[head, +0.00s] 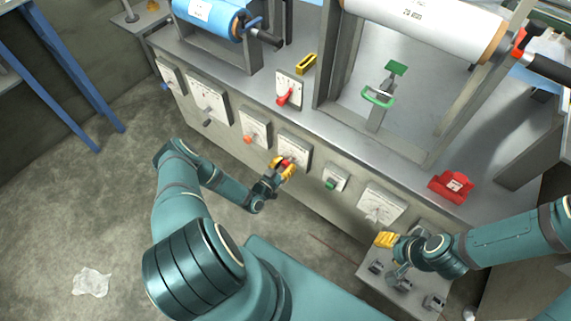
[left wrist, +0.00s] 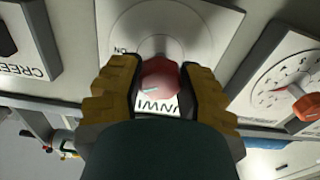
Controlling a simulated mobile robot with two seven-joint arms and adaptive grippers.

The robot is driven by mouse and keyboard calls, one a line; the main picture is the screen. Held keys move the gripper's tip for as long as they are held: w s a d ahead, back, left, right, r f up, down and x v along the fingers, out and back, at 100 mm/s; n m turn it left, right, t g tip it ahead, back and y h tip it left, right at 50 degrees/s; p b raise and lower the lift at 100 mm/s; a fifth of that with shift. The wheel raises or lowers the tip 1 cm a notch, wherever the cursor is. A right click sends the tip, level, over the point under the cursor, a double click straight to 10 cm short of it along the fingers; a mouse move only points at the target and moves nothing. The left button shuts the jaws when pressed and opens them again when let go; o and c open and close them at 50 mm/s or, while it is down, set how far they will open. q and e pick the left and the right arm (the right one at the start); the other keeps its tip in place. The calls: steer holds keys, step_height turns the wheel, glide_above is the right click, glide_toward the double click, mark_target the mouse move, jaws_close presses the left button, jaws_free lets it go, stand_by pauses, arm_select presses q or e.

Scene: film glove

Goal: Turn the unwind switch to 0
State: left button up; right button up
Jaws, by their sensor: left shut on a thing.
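The unwind switch is a red knob (left wrist: 160,78) on a pale plate (left wrist: 215,22) with partly covered lettering reading "UNWI". In the head view the plate (head: 298,149) is on the sloping front of the machine, and the red knob (head: 288,162) shows between the yellow fingers. My left gripper (head: 283,167) is shut on the knob, with one yellow finger on each side of it in the left wrist view. The knob's exact pointing is hard to tell. My right gripper (head: 386,240) hangs near the lower right plate, away from the switch; its finger gap is unclear.
An orange-knob plate (head: 254,128) is left of the switch and a green-knob plate (head: 335,179) right of it. A red lever switch (head: 288,92) and a yellow block (head: 306,64) are on the ledge above. A red block (head: 452,187) stands at right. Floor at left is mostly clear.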

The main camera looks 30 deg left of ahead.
arm_select(q)
steer(key=n, duration=0.5)
steer(key=shift+w+r+n, duration=0.1)
steer(key=shift+w+n, duration=0.05)
steer(key=shift+n, duration=0.25)
steer(key=n, duration=0.6)
steer(key=shift+a, duration=0.15)
steer(key=shift+n, duration=0.3)
steer(key=o, duration=1.2)
steer(key=shift+s, duration=0.2)
